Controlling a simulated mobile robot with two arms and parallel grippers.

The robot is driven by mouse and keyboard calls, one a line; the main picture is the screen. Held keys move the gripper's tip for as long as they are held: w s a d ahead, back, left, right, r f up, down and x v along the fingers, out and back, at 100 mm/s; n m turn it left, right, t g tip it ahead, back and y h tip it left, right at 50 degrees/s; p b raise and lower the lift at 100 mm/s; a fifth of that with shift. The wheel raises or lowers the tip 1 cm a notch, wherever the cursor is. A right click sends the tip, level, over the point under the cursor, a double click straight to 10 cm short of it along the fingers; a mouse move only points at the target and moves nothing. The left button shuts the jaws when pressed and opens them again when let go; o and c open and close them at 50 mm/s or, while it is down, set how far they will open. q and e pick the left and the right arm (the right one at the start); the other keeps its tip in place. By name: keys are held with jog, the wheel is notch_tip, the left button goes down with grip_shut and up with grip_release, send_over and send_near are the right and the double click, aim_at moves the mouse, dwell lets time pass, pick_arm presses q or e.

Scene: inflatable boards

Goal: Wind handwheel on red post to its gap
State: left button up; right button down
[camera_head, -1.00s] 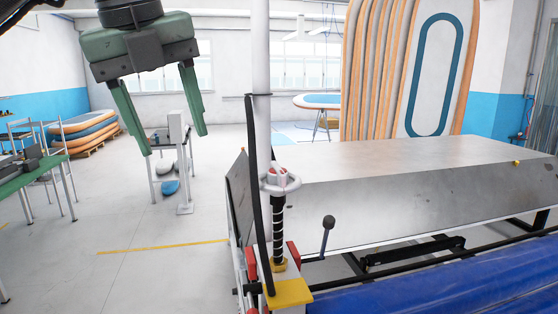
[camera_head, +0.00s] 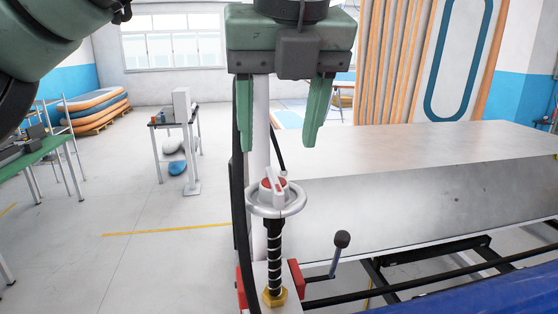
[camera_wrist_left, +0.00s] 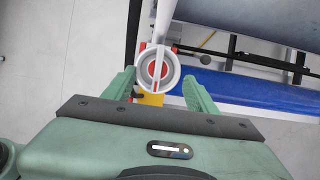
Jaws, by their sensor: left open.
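The white handwheel (camera_head: 288,207) sits level on top of a black threaded spindle (camera_head: 275,245) with a brass nut at its foot. Its hub is red with a white bar across it. Red parts (camera_head: 297,278) flank the foot of the spindle. My left gripper (camera_head: 277,148) is open and empty, pointing down above the handwheel, apart from it. I cannot make out the gap. My right gripper is not in view.
A white upright pole (camera_head: 261,125) stands right behind the handwheel. A black-knobbed lever (camera_head: 341,240) rises to its right. A large grey table (camera_head: 420,190) fills the right, with blue material (camera_head: 500,290) in front. Clear floor lies to the left.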

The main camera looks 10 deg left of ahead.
aim_at(274, 178)
pick_arm(q)
jog(key=f, duration=0.3)
jog(key=shift+a+f+p, duration=0.25)
jog(key=shift+f+p, duration=0.05)
jog(key=shift+f, duration=0.05)
jog(key=shift+w+a+f, duration=0.2)
jog(key=shift+w+f, duration=0.55)
jog(key=shift+f, duration=0.2)
jog(key=shift+w+a+f, duration=0.1)
jog(key=shift+w+f, duration=0.15)
jog(key=shift+f, duration=0.1)
jog(key=shift+s, duration=0.2)
jog(key=shift+s+r, duration=0.1)
jog(key=c, duration=0.3)
grip_shut()
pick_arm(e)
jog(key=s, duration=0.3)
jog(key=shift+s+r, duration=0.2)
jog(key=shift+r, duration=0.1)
